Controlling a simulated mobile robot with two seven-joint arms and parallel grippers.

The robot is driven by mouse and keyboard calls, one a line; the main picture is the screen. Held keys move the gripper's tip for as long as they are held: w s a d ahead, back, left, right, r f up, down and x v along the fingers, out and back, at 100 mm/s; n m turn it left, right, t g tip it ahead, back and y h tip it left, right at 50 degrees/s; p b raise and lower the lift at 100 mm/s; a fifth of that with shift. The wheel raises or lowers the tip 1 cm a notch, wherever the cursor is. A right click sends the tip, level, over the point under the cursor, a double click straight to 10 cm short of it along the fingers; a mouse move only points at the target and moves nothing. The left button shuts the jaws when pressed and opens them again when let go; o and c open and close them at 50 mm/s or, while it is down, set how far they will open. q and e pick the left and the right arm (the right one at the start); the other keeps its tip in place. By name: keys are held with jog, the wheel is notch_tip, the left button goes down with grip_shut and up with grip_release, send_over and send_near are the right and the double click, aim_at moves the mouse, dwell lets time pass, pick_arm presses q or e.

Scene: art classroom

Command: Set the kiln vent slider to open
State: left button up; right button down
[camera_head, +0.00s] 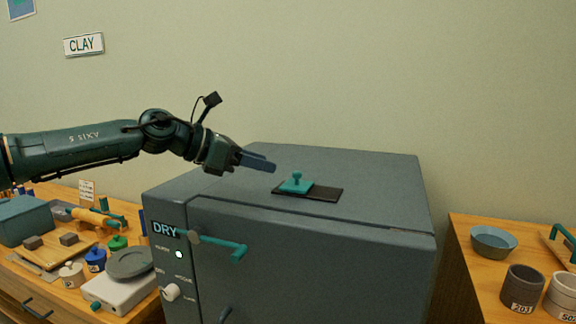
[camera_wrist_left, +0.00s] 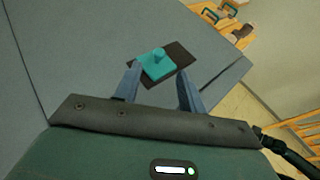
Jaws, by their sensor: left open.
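The kiln (camera_head: 320,262) is a large grey box with a flat top and a DRY label on its front left. On its top lies a dark vent slot plate (camera_head: 328,195) with a teal slider (camera_head: 296,184) that has a small upright knob. The slider sits at the left part of the dark plate, and dark plate shows to its right. My left gripper (camera_head: 262,162) is open and empty, above the kiln top to the left of the slider. In the left wrist view the teal slider (camera_wrist_left: 157,64) lies ahead of the two fingertips (camera_wrist_left: 160,86), apart from them. My right gripper is not in view.
A teal handle (camera_head: 222,244) is on the kiln front. The left table holds a teal box (camera_head: 24,220), paint pots and a turntable (camera_head: 130,263). The right table holds a blue bowl (camera_head: 493,241) and mugs (camera_head: 522,287). The rest of the kiln top is clear.

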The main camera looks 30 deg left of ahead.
aim_at(295, 172)
pick_arm(q)
jog(key=shift+p+x, duration=0.4)
jog(key=shift+x, duration=3.3)
grip_shut()
